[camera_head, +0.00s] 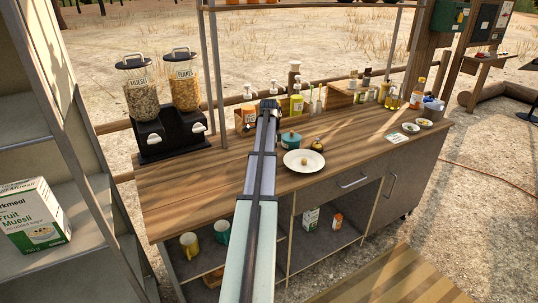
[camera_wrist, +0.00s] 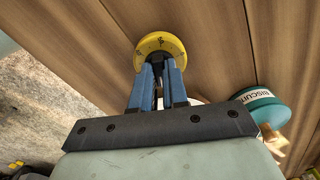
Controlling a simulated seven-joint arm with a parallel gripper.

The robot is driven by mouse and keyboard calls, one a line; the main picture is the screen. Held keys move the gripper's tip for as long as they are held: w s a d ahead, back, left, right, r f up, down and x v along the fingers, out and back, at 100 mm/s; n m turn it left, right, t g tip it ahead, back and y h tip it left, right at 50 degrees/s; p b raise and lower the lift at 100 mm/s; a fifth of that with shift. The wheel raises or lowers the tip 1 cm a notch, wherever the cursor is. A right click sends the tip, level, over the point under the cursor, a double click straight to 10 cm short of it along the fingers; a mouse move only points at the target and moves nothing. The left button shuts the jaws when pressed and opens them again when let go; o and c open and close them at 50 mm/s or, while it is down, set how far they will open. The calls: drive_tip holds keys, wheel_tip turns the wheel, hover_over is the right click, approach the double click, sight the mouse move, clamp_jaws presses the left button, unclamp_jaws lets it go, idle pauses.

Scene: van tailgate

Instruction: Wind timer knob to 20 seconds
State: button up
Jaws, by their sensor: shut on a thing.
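The timer is a round yellow dial (camera_wrist: 174,42) with dark marks on its face, on the wooden counter in the wrist view. My gripper (camera_wrist: 160,67) has its blue fingers reaching down to the middle of the dial. They are shut on its knob, which is mostly hidden between the fingertips. The number the knob points at is too small to read. In the head view my arm reaches over the counter and hides the timer and the fingertips.
A teal biscuit tin (camera_wrist: 266,106) stands close to the right of my gripper and also shows in the head view (camera_head: 290,139). A white plate (camera_head: 296,168) lies in front of it. Two cereal dispensers (camera_head: 166,138) stand at the left. Several bottles line the back.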

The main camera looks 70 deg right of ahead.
drive_tip(key=shift+m, duration=1.2)
drive_tip(key=o, duration=0.4)
drive_tip(key=shift+o, duration=0.2)
drive_tip(key=shift+r, duration=3.55)
